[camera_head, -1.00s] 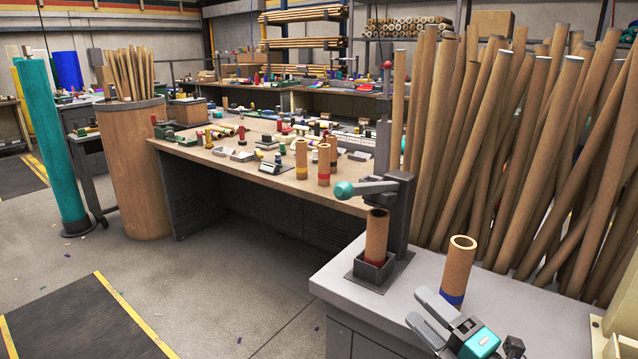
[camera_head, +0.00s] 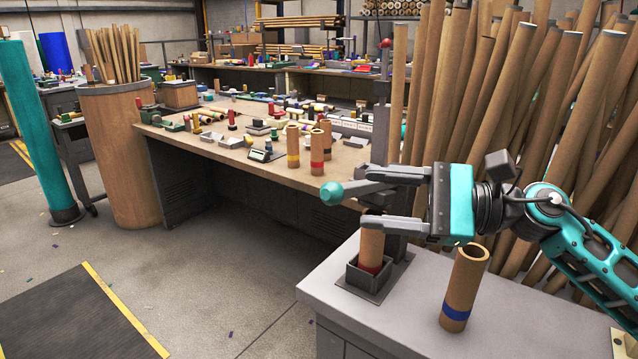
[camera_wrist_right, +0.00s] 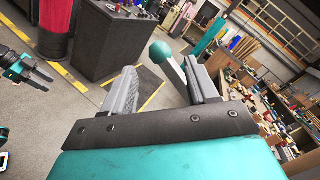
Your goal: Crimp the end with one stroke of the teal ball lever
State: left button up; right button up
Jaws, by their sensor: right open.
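The teal ball (camera_head: 331,193) tops a grey lever on the dark crimping press (camera_head: 393,235) at the bench corner. It also shows in the right wrist view (camera_wrist_right: 160,50). My right gripper (camera_head: 363,198) is open at the lever, one finger above it and one below in the head view. In the wrist view the lever lies between the fingers, nearer one of them; I cannot tell whether they touch. A brown tube with a red band (camera_head: 371,248) stands upright in the press's square socket. My left gripper (camera_wrist_right: 25,68) shows small at the wrist view's left edge.
A blue-banded tube (camera_head: 463,287) stands on the grey bench (camera_head: 400,333) right of the press, below my right gripper. Tall brown tubes (camera_head: 500,110) lean behind. A wooden worktable (camera_head: 225,160) with small items stands farther back. Floor at left is mostly clear.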

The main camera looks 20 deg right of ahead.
aim_at(344, 192)
jog(key=p+x, duration=0.1)
jog(key=x, duration=0.2)
jog(key=p+x, duration=0.1)
jog(key=x, duration=0.3)
jog(key=shift+w+a+r+p, duration=0.15)
jog(key=shift+a+r+p, duration=0.1)
jog(key=shift+p, duration=0.15)
jog(key=shift+w+a+f, duration=0.2)
jog(key=shift+w+a, duration=0.05)
jog(key=shift+a, duration=0.3)
jog(key=shift+c, duration=0.3)
grip_shut()
